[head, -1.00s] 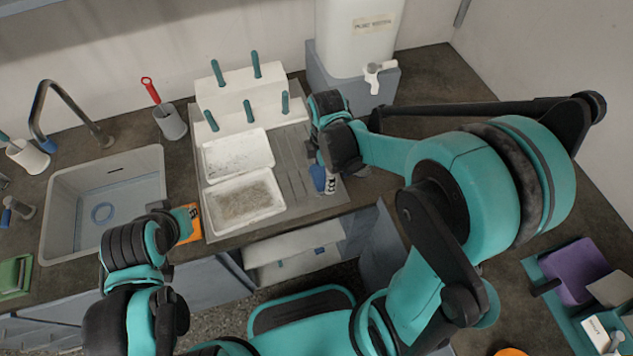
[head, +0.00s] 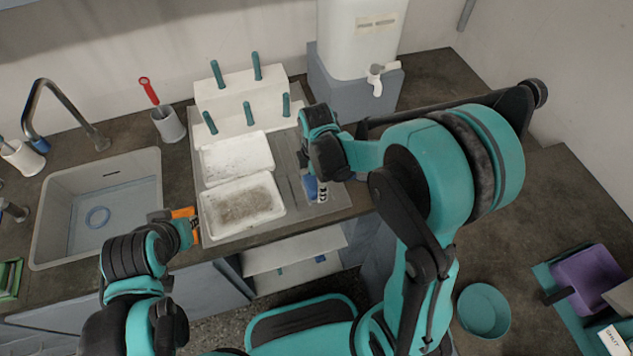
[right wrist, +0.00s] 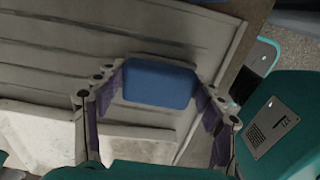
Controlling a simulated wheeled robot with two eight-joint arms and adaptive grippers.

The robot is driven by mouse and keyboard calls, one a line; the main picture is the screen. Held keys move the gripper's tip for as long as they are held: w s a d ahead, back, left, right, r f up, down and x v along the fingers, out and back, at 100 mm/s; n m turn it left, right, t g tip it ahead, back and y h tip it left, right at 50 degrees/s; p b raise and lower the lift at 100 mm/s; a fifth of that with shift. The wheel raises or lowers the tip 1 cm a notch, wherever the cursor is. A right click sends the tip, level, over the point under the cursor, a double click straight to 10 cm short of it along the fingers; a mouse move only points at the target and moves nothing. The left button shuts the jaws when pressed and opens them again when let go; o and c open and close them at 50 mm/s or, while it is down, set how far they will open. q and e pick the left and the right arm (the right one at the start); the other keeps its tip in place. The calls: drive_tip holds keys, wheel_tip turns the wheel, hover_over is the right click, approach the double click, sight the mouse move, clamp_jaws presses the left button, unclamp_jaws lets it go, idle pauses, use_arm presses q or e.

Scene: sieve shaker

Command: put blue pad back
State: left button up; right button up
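The blue pad (right wrist: 160,84) shows in the right wrist view as a rounded blue block between the fingertips of my right gripper (right wrist: 158,82), which touch its two sides. In the head view a small part of the pad (head: 310,187) shows beside the fingers of my right gripper (head: 321,190), low over the grey ribbed mat (head: 292,190), right of the white trays. The rest of the pad is hidden there. My left gripper (head: 185,228) is at the counter's front edge by an orange thing (head: 183,212); its fingers are mostly hidden.
Two white trays (head: 237,158) (head: 278,208) lie on the mat, the front one holding grainy material. A white rack with teal pegs (head: 238,97) stands behind. A sink (head: 55,195) is at left, a water tank (head: 357,40) at back right. A teal bowl (head: 484,310) is at lower right.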

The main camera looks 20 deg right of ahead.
sight(316, 183)
drive_tip(key=o, duration=0.3)
drive_tip(key=shift+r, duration=0.1)
wheel_tip(316, 183, up, 11)
drive_tip(key=p, duration=0.5)
drive_tip(key=s+d+r+m+t, duration=0.4)
drive_tip(key=s+r+m+t, duration=0.3)
drive_tip(key=m, duration=1.1)
drive_tip(key=s, duration=0.3)
drive_tip(key=shift+s+r, duration=0.15)
drive_tip(key=shift+r, duration=0.1)
